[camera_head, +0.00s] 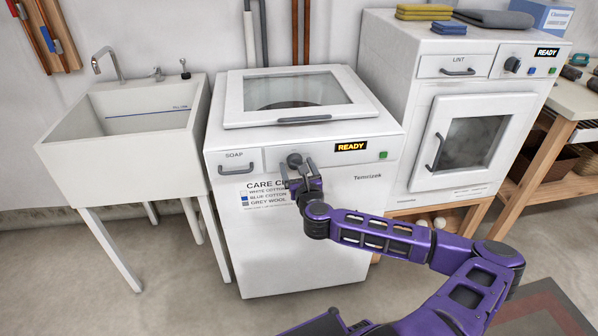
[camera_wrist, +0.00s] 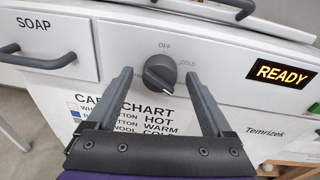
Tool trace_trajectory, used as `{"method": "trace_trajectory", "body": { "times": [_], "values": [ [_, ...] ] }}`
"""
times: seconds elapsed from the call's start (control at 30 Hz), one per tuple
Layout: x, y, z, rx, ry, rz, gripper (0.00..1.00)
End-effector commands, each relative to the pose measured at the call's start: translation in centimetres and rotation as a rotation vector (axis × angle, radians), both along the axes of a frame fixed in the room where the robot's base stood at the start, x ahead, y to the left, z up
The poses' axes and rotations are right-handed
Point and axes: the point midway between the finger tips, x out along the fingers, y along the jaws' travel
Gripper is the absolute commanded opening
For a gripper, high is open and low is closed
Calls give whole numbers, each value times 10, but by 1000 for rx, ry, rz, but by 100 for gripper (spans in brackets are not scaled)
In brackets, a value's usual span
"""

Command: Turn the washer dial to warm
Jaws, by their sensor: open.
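The washer (camera_head: 300,235) is white and stands between a sink and a dryer. Its round dark grey dial (camera_head: 294,159) is on the front panel, right of the soap drawer. In the wrist view the dial (camera_wrist: 160,73) has "OFF" printed above it and "COLD" at its upper right. A label at its left is partly hidden by a finger, and I cannot read it or tell the dial's setting for sure. My gripper (camera_wrist: 159,78) is open, with one finger on each side of the dial and gaps between. In the head view my gripper (camera_head: 300,178) is just below the dial.
The soap drawer (camera_wrist: 45,48) with its handle is left of the dial. The lit "READY" display (camera_head: 352,146) and a green button (camera_head: 383,155) are at the right. A care chart (camera_head: 262,193) is below, partly covered by my gripper. The dryer (camera_head: 450,130) stands right.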

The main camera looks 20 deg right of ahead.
Motion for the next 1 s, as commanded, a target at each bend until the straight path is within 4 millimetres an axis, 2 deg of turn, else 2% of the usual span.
{"method": "trace_trajectory", "body": {
  "times": [0.17, 0.6, 0.8, 1.0],
  "values": [
    [-17, 4, 2, 0, 1, 1, 85],
    [-119, 26, 16, 2, 1, -2, 85],
    [-145, 32, 22, 3, 2, -3, 85],
    [-160, 35, 20, 1, 2, -3, 85]
  ]
}}
